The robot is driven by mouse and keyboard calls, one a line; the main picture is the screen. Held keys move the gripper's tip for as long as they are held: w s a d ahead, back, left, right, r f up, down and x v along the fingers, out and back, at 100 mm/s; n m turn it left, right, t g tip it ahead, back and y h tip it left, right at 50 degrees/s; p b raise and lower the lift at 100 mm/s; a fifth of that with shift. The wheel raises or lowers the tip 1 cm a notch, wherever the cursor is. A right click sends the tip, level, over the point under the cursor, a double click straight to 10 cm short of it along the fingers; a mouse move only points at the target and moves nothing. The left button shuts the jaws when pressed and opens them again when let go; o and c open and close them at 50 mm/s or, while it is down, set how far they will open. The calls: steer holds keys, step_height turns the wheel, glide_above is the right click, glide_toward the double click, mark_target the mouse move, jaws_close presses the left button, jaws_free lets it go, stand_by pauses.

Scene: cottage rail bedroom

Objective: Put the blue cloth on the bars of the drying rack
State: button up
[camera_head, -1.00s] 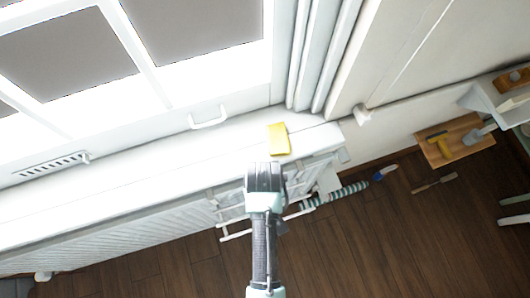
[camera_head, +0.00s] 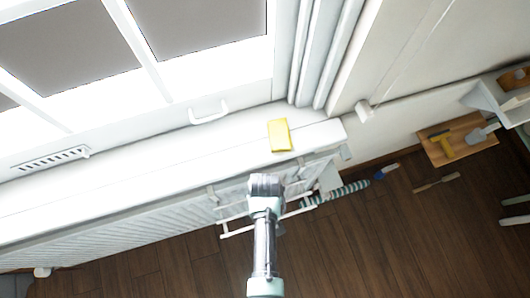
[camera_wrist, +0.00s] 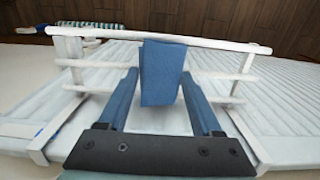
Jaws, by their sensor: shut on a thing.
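The blue cloth (camera_wrist: 162,72) is a small folded piece between the two blue fingers of my gripper (camera_wrist: 160,78) in the wrist view. The fingers are shut on its sides. The drying rack (camera_wrist: 150,42) is white, with a long outer bar and shorter bars behind it. The cloth overlaps the outer bar in the picture; I cannot tell whether it touches or rests on the bars. In the head view the rack (camera_head: 236,231) shows on both sides of my wrist, which hides the cloth and fingertips.
The rack is against a white ribbed radiator (camera_head: 130,228) under the windowsill (camera_head: 200,150). A yellow folded item (camera_head: 279,135) lies on the sill. A striped roll (camera_head: 340,192) and a wooden board with tools (camera_head: 455,137) are to the right. Dark wooden floor (camera_head: 370,240) is open below.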

steer(key=shift+f, duration=0.15)
steer(key=o, duration=1.3)
step_height(320, 180, up, 12)
steer(key=shift+r+p, duration=0.2)
steer(key=shift+p, duration=0.55)
steer(key=shift+s+f, duration=0.1)
steer(key=shift+s, duration=0.05)
